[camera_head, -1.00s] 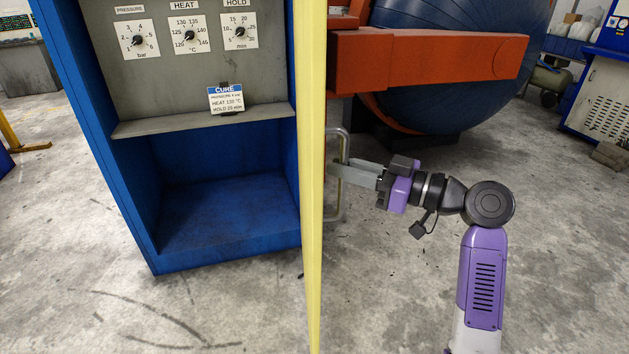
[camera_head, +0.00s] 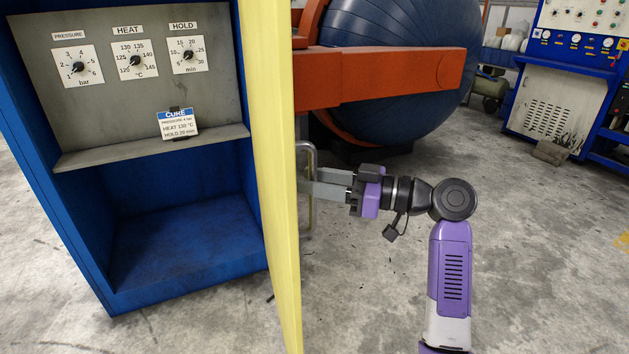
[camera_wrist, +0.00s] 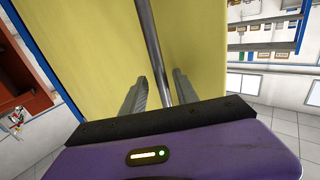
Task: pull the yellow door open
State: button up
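The yellow door (camera_head: 267,130) stands swung out from the blue cabinet, seen nearly edge-on, with the cabinet interior exposed. Its grey bar handle (camera_head: 310,152) is on the right-hand face. My gripper (camera_head: 312,184) is at this handle from the right, its fingertips close to the door. In the wrist view, the yellow door face (camera_wrist: 205,45) fills the middle. The handle bar (camera_wrist: 153,45) runs between the two fingers of my gripper (camera_wrist: 159,76), with gaps visible beside it. The fingers are apart and do not appear clamped on the bar.
The blue cabinet (camera_head: 185,245) has a dial panel (camera_head: 95,105) and a cure card (camera_head: 178,124). An orange arm (camera_head: 385,78) and a large dark blue round vessel (camera_head: 400,45) stand behind the door. The floor (camera_head: 540,250) at right is clear.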

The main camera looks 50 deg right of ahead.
jog(key=shift+s, duration=0.1)
jog(key=v, duration=0.7)
jog(key=shift+s+d+b, duration=0.25)
jog(key=shift+b, duration=0.15)
